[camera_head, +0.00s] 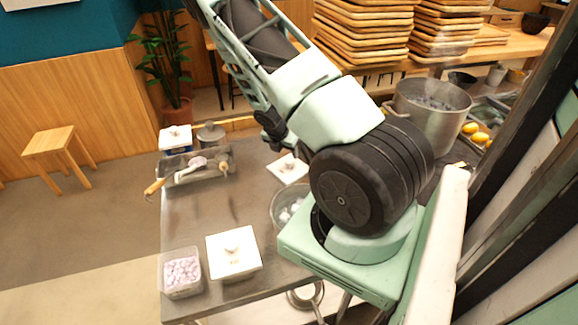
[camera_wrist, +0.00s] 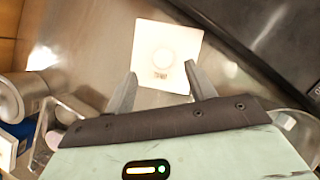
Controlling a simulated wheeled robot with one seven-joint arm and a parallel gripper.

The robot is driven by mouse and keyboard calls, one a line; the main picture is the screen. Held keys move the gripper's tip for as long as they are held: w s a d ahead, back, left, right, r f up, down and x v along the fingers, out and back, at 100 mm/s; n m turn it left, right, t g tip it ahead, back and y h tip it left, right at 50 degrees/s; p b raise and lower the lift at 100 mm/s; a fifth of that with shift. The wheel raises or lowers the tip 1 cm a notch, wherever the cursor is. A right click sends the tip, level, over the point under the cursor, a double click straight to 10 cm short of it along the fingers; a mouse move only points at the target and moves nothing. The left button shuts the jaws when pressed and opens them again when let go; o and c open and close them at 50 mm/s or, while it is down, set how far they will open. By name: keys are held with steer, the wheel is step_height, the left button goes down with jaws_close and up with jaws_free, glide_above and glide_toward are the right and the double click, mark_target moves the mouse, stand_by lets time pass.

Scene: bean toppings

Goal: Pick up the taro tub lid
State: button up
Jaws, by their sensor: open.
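A white square lid (camera_wrist: 167,57) with a round knob and a small dark label lies flat on the metal counter in the wrist view. The label is too small to read surely. The lid appears to be the far one (camera_head: 288,168) in the head view, partly covered by my arm. In the head view the gripper is mostly hidden by my arm. An open clear tub (camera_head: 182,275) of pale purple balls stands at the counter's front left.
Another white lid (camera_head: 233,254) sits beside the tub. A tray (camera_head: 196,168) with utensils, a blue tub (camera_head: 176,138) and a canister (camera_head: 211,135) stand at the back left. A glass bowl (camera_head: 284,206) is near the far lid. A large pot (camera_head: 432,110) stands right. The counter's middle-left is clear.

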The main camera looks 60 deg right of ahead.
mark_target(289, 161)
steer(key=shift+a+p+x, duration=0.1)
steer(key=shift+p+x, duration=0.65)
steer(key=shift+x, duration=0.45)
steer(key=shift+a+p+x, duration=0.15)
steer(key=shift+p+x, duration=0.55)
steer(key=shift+x, duration=0.5)
steer(key=shift+s+d+f, duration=0.15)
steer(key=shift+d+f, duration=0.05)
steer(key=shift+f, duration=0.5)
steer(key=shift+c, duration=0.3)
steer(key=c, duration=1)
